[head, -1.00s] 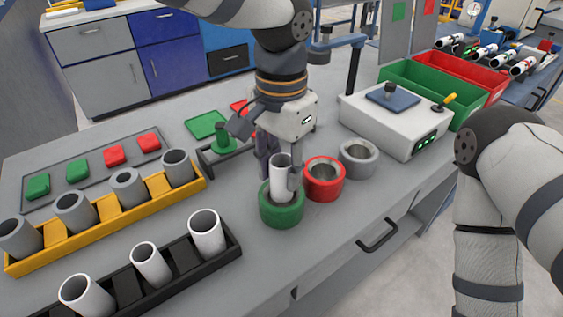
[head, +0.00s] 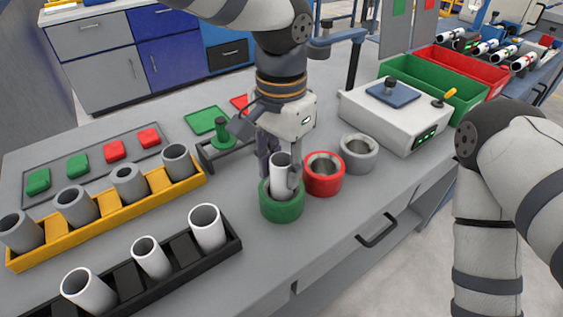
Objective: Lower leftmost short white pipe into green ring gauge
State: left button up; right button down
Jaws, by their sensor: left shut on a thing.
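A short white pipe (head: 281,176) stands upright with its lower end inside the green ring gauge (head: 281,205) on the grey bench. My left gripper (head: 279,178) points down and is shut on the white pipe, with its fingers on either side of it just above the ring. The pipe's bottom is hidden inside the ring. My right arm shows at the right edge, but its gripper is out of view.
A red ring gauge (head: 324,174) and a grey ring gauge (head: 358,153) stand close to the right. A black rack (head: 181,254) holds white pipes at the front left; a yellow rack (head: 108,222) holds grey pipes behind it. A white device (head: 395,122) stands at the right.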

pick_arm(q)
jog(key=shift+f, duration=0.15)
jog(key=o, duration=1.1)
notch_tip(320, 180, up, 12)
